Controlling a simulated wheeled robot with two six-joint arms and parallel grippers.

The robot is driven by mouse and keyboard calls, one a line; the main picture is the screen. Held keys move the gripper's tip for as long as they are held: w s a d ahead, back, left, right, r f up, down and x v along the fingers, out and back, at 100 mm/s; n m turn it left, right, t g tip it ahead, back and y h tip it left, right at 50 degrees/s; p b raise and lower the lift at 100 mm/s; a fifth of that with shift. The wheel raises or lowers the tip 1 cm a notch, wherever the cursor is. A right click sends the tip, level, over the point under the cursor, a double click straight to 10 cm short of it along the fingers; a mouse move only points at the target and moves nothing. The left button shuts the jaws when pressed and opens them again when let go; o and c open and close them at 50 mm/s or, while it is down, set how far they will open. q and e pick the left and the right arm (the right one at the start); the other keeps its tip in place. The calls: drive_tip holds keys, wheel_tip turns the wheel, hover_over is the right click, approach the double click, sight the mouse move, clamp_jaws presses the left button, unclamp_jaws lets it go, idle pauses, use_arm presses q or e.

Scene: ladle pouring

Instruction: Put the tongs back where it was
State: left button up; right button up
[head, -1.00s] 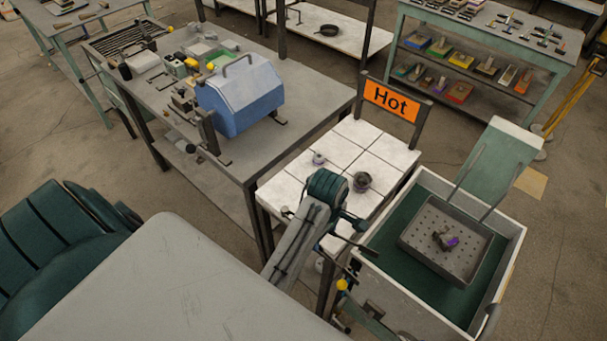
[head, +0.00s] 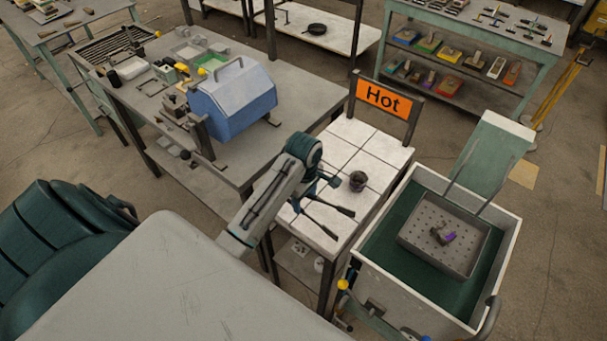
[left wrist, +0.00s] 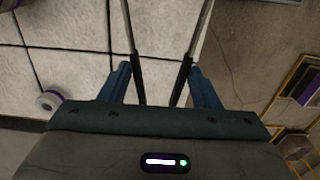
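The tongs (head: 326,215) have two thin grey arms with dark ends, spread apart. They are in my left gripper (head: 318,187), over the near part of the white-tiled table (head: 378,148) with the orange Hot sign. In the left wrist view the tongs (left wrist: 181,85) run between the two blue fingers of the left gripper (left wrist: 160,80) and out past the top edge. The fingers sit close outside the two arms; the exact contact is unclear. The tongs' far ends are cut off in that view. My right gripper is not in view.
A dark cup (head: 358,181) stands on the tiles. A small white and purple round piece (left wrist: 48,101) lies on them too. A white-walled bin (head: 510,270) with a perforated tray (head: 470,262) stands right. A blue box (head: 235,100) is on the bench behind.

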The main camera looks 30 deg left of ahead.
use_arm(q)
drive_tip(key=f, duration=0.1)
drive_tip(key=f+p, duration=0.2)
drive_tip(key=shift+w+a+f, duration=0.1)
drive_tip(key=shift+w+a, duration=0.2)
drive_tip(key=shift+a, duration=0.05)
drive_tip(key=shift+f, duration=0.2)
drive_tip(key=o, duration=0.6)
drive_tip(key=shift+c, duration=0.2)
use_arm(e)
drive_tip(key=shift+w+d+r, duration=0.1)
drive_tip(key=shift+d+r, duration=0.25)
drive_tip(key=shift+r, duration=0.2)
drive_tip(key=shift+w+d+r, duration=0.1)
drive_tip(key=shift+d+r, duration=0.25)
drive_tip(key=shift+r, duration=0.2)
